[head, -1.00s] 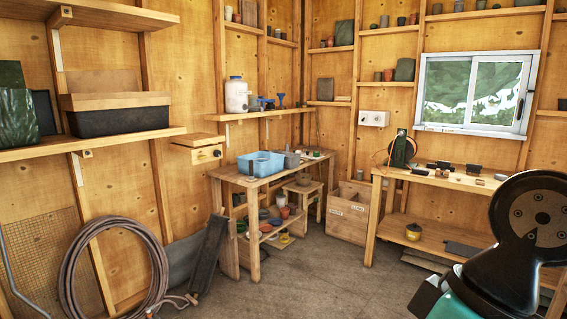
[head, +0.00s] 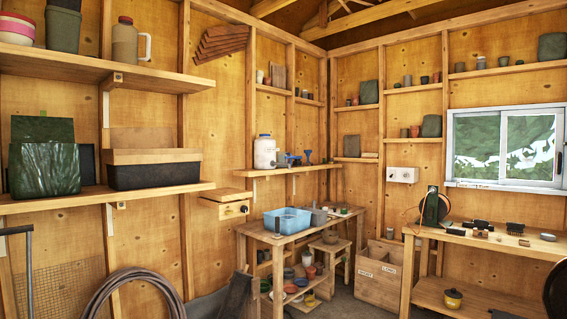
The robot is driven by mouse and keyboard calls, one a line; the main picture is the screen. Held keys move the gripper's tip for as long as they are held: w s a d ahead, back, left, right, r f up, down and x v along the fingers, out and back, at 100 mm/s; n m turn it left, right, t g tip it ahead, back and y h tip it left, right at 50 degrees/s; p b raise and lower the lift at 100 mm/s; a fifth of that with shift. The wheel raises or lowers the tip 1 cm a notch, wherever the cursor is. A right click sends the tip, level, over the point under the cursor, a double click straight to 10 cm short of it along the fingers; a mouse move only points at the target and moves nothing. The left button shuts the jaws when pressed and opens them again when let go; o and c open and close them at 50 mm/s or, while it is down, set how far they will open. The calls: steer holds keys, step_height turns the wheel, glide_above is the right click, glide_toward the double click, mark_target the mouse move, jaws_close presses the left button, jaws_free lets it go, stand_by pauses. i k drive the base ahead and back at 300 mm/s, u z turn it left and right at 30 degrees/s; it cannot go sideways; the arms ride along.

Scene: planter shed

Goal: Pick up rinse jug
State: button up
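A beige jug (head: 125,44) with a dark red lid and a pale handle on its right side stands upright on the upper left shelf. A white container (head: 265,153) with a blue lid stands on a lower wall shelf near the corner. I cannot tell for sure which of them is the rinse jug; the beige one has the plain jug handle. My gripper is not in view; only a dark piece of my arm shows at the right edge.
The upper left shelf (head: 150,77) also holds a dark green bin (head: 63,28) and a pink-and-white tub (head: 17,30). Below, a shelf holds a black box (head: 152,175). A blue basin (head: 287,220) sits on the corner bench. A hose coil (head: 137,283) hangs low left.

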mark_target(280, 155)
steer(key=u, duration=0.4)
steer(key=i, duration=3.95)
steer(key=z, duration=1.3)
steer(key=i, duration=2.65)
steer(key=u, duration=0.65)
